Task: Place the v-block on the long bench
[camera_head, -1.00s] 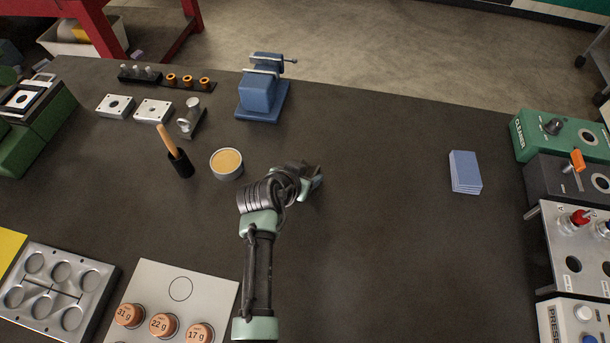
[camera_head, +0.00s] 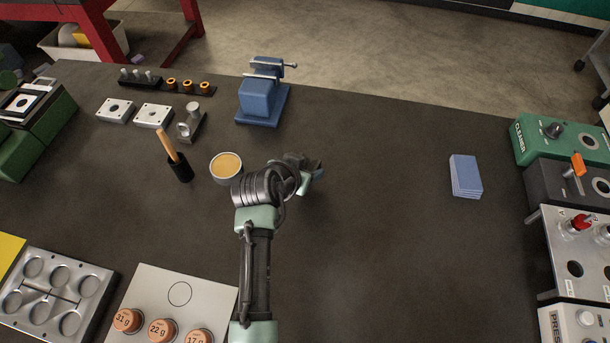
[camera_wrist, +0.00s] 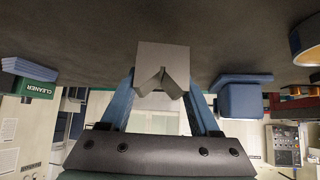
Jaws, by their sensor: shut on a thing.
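The v-block (camera_wrist: 162,62) is a grey block with a V-shaped notch. In the wrist view it sits between the two blue fingers of my gripper (camera_wrist: 165,98), which is shut on it. In the head view my gripper (camera_head: 316,168) is over the middle of the dark bench (camera_head: 400,240), to the right of the round tin. The v-block is mostly hidden there by the wrist. I cannot tell how high it is above the bench top.
A blue vise (camera_head: 262,98) stands behind. Blue stacked sheets (camera_head: 466,176) lie to the right, before several control boxes (camera_head: 562,138). The bench's front right middle is clear.

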